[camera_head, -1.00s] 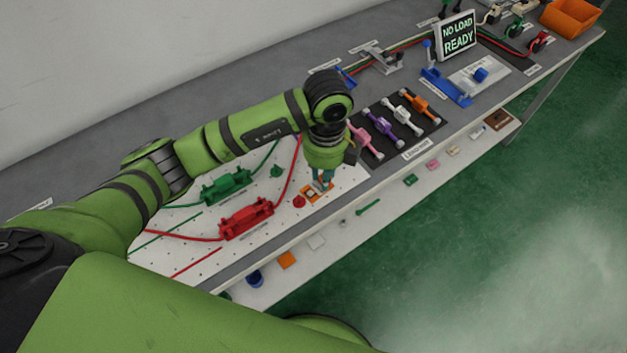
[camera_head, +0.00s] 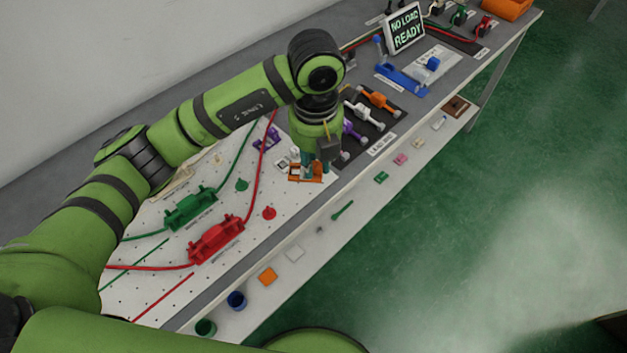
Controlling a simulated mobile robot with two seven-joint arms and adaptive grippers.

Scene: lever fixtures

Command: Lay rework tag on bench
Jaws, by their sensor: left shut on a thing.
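The orange rework tag (camera_head: 297,176), with a pale patch on it, is in my left gripper (camera_head: 313,170). The gripper is shut on it, and its fingers partly hide the tag. It appears held just above the right part of the white perforated board on the bench (camera_head: 232,288); the exact gap below it is hard to tell. My right gripper is not in view.
Green (camera_head: 190,208) and red (camera_head: 216,240) fixtures with cables sit left of the gripper. A red knob (camera_head: 269,213) is nearby. A black mat (camera_head: 378,125) with coloured levers lies to the right. A lower shelf (camera_head: 300,270) holds several small items.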

